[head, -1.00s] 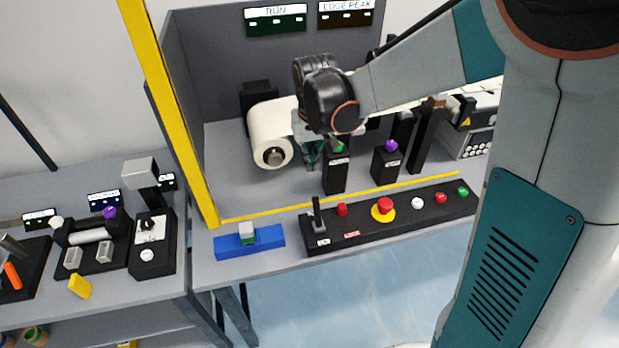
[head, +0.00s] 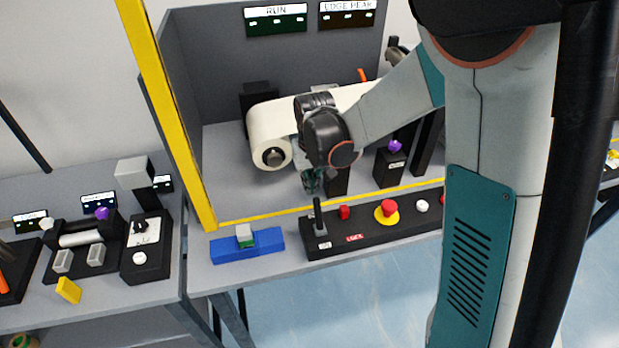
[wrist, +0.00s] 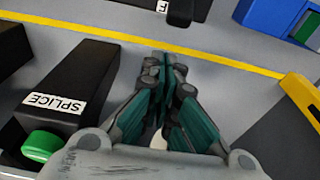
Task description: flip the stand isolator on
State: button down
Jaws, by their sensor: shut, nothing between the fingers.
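A black upright lever (head: 318,218) stands at the left end of the black control panel (head: 365,241), beside a small white label. I take it for the stand isolator; its label is too small to read. My gripper (head: 312,184) is just behind and above the lever, pointing down, apart from it as far as I can tell. In the wrist view my gripper (wrist: 165,62) has its fingers together with nothing between them. The lever (wrist: 180,12) shows at the top edge there, ahead of the fingertips. Its white label is partly cut off.
The panel also bears a red button (head: 345,212) and a red-and-yellow stop button (head: 387,209). A blue block (head: 262,243) lies left of it. The SPLICE box (wrist: 60,95) is close left of my fingers. A yellow post (head: 170,120) and white roll (head: 270,135) stand nearby.

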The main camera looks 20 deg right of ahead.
jog(key=s+r, duration=0.2)
jog(key=s, duration=0.1)
jog(key=shift+b, duration=0.3)
jog(key=shift+s, duration=0.1)
